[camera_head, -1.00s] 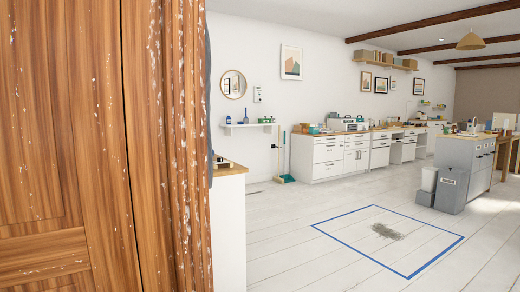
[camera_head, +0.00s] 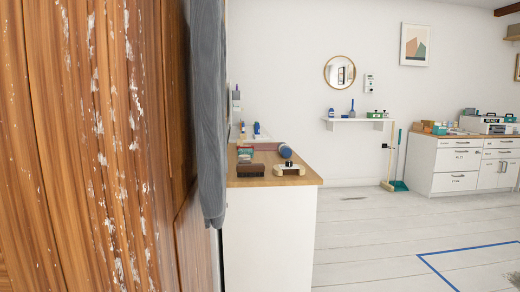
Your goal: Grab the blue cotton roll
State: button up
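A blue rounded object (camera_head: 285,150), perhaps the blue cotton roll, is on the wooden-topped white counter (camera_head: 270,235) just past the wooden door. It is small, and I cannot be sure what it is. A smaller blue item (camera_head: 257,129) stands farther back on the same counter. My gripper is not in view.
The worn wooden door (camera_head: 90,150) and a grey hanging cloth (camera_head: 208,110) fill the left side close by. A dark brush-like block (camera_head: 251,171) and a cream-and-dark holder (camera_head: 288,170) sit on the counter. White floor (camera_head: 370,225) lies open to the right.

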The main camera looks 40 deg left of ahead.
aim_at(285, 151)
jog(key=u, duration=0.75)
jog(key=i, duration=1)
jog(key=u, duration=0.25)
jog(key=k, duration=0.6)
jog(key=z, duration=0.75)
jog(key=i, duration=3.55)
jog(key=u, duration=1.7)
jog(key=i, duration=0.85)
jog(key=u, duration=1.2)
jog(key=i, duration=0.3)
jog(key=u, duration=0.15)
